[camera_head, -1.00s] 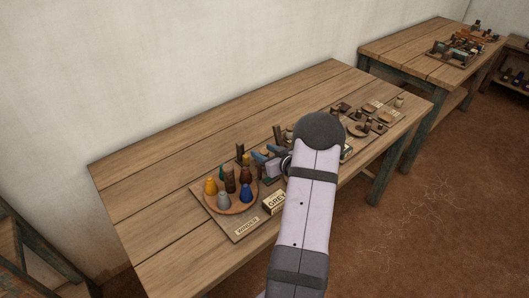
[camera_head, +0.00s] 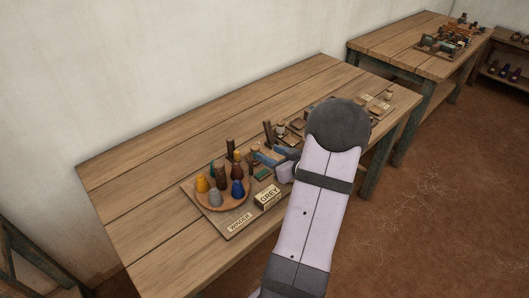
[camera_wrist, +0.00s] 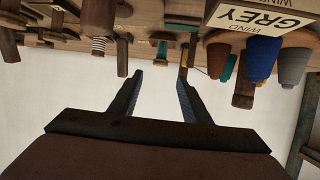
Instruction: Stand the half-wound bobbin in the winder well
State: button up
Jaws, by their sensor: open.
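My gripper (camera_head: 268,157) is over the winder board (camera_head: 222,232), behind the GREY card. In the wrist view, which looks upside down, its two jaws (camera_wrist: 160,76) are apart with nothing clearly held. A small teal-wound bobbin (camera_wrist: 162,42) shows beyond and between the fingertips. A pale striped, thread-wound piece (camera_wrist: 99,45) shows left of it. I cannot tell for sure which is the half-wound bobbin. A dark wooden post (camera_wrist: 122,55) is beside the left finger. The winder well cannot be made out.
A round tray (camera_head: 222,209) holds yellow (camera_head: 201,184), grey (camera_head: 215,198) and blue (camera_head: 237,188) cones, among others. The GREY card (camera_head: 268,197) stands in front. Upright posts (camera_head: 230,147) are close to the gripper. The table's left and back are clear.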

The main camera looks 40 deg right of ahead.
jog(key=shift+v, duration=0.8)
jog(key=w+a+r+n+g+p, duration=0.1)
jog(key=w+a+r, duration=0.1)
jog(key=a, duration=0.3)
jog(key=w+a+r+n+g+p, duration=0.1)
jog(key=w+a+r, duration=0.1)
jog(key=w+a, duration=0.2)
jog(key=w+a+r+n+g+h+p, duration=0.1)
jog(key=w+a+r, duration=0.1)
jog(key=a, duration=0.4)
jog(key=shift+w+a+r+n+g+p, duration=0.1)
jog(key=shift+w+r+n+g+p, duration=0.1)
jog(key=shift+w, duration=0.2)
jog(key=shift+w+r+n+g+p, duration=0.1)
jog(key=shift+w+r+p, duration=0.05)
jog(key=shift+w, duration=0.3)
jog(key=s+a+f+m+g+y+b, duration=0.1)
jog(key=s+a+f+g, duration=0.3)
jog(key=s+a, duration=0.5)
jog(key=s+a+f+m+g+y+b, duration=0.1)
jog(key=s+a+f+g+b, duration=0.3)
jog(key=s, duration=1.1)
jog(key=a+f+g, duration=0.1)
jog(key=a+f, duration=0.2)
jog(key=a, duration=0.3)
jog(key=shift+g+y+b, duration=0.3)
jog(key=shift+y, duration=0.1)
